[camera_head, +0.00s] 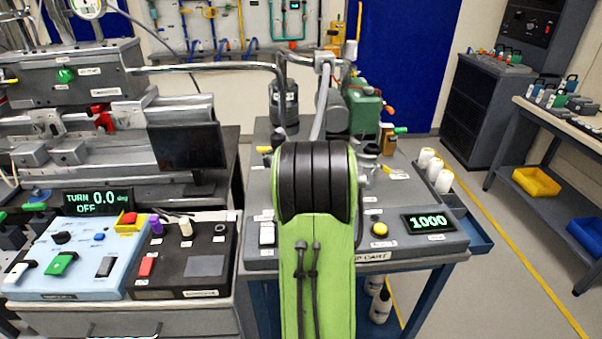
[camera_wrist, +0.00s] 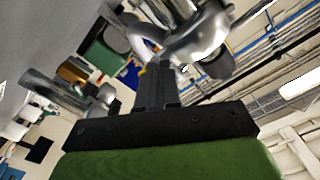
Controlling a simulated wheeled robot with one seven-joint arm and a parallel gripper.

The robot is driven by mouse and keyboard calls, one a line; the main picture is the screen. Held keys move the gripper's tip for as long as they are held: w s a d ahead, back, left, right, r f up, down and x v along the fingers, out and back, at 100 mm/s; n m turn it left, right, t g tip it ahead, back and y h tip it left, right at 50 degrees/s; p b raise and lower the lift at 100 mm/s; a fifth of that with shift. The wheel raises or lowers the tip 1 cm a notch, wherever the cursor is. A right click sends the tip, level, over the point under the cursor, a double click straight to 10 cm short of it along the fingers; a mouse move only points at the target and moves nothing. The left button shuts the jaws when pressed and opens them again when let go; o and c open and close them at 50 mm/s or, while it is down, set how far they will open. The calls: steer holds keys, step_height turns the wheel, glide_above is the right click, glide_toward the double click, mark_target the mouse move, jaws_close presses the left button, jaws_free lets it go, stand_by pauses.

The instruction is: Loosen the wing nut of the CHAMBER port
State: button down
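A bright metal pipe (camera_head: 210,68) runs from the grey chamber housing (camera_head: 75,72) on the left to the cart's fittings at the centre. In the wrist view, a shiny metal fitting (camera_wrist: 198,38) lies just beyond the fingertips of my gripper (camera_wrist: 157,72). The two black fingers look close together, and I cannot tell whether anything thin is between them or whether they touch the fitting. I cannot make out a wing nut or read a CHAMBER label clearly in either view. In the head view my green arm hides the gripper and part of the cart.
The cart (camera_head: 440,243) carries a green pump (camera_head: 362,112) and a display (camera_head: 428,222) reading 1000. At left are a blue control box (camera_head: 75,262), a black box (camera_head: 180,268) and a display (camera_head: 98,202) reading TURN 0.0, OFF. Floor shows to the right of the cart.

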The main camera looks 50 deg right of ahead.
steer(key=shift+n+b, duration=0.3)
steer(key=shift+n, duration=0.2)
steer(key=c, duration=1.8)
jaws_free()
steer(key=o, duration=0.5)
